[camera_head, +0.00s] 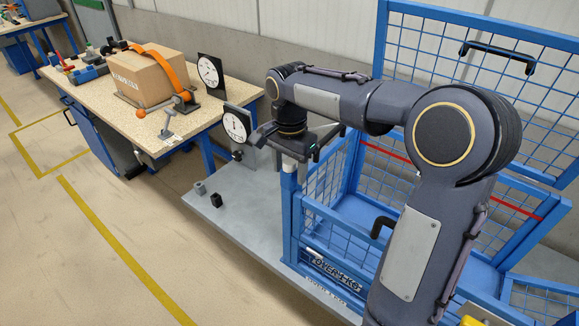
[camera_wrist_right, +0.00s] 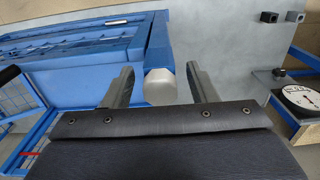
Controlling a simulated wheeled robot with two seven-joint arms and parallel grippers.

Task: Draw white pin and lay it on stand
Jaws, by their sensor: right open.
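The white pin (camera_wrist_right: 160,86) shows its pale, many-sided end between the two fingers of my right gripper (camera_wrist_right: 160,72) in the right wrist view. Gaps show on both sides of it, so the fingers are open around it. In the head view, the white pin (camera_head: 289,165) stands at the top of a blue corner post, just below my right gripper (camera_head: 287,151), which partly covers it. I cannot tell which thing is the stand. My left gripper is out of view.
A blue mesh cage (camera_head: 345,208) adjoins the post. The grey platform (camera_head: 235,225) carries a small grey block (camera_head: 200,188) and a black block (camera_head: 216,200). A round dial (camera_head: 236,124) stands left of my gripper. A workbench (camera_head: 190,124) holds a strapped cardboard box (camera_head: 152,78).

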